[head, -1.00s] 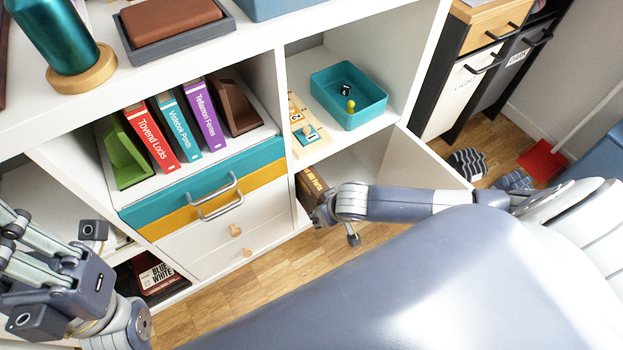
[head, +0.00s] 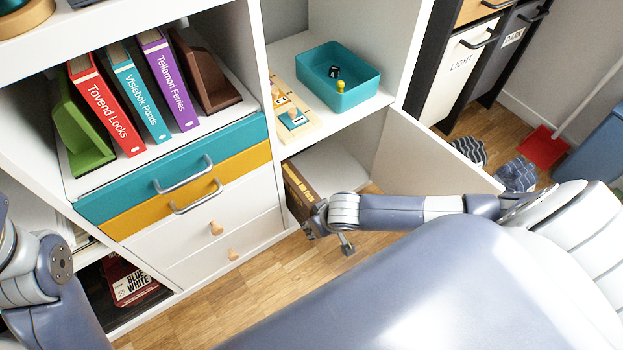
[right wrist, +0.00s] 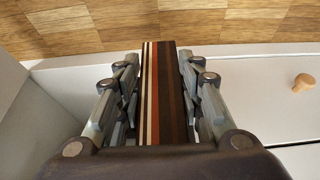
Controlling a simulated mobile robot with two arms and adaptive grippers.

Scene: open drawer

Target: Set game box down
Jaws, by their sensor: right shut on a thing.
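The game box (head: 300,192) is a dark brown box with yellowish lettering on its side. It is inside the lower right compartment of the white shelf unit, near its front opening. My right gripper (head: 318,220) is shut on it from the front. In the right wrist view, the striped brown game box (right wrist: 165,90) stands on edge between the two fingers of the right gripper (right wrist: 162,95). Whether its lower edge touches the compartment floor is hidden. My left arm is at the lower left of the head view, and its gripper is out of the frame.
An open white door (head: 425,155) stands right of the compartment. Above are a teal tray (head: 355,95) and a wooden number puzzle (head: 290,110). Teal (head: 150,190) and yellow drawers, then white drawers with wooden knobs (head: 216,228), are at left. Striped slippers (head: 515,175) lie on the floor.

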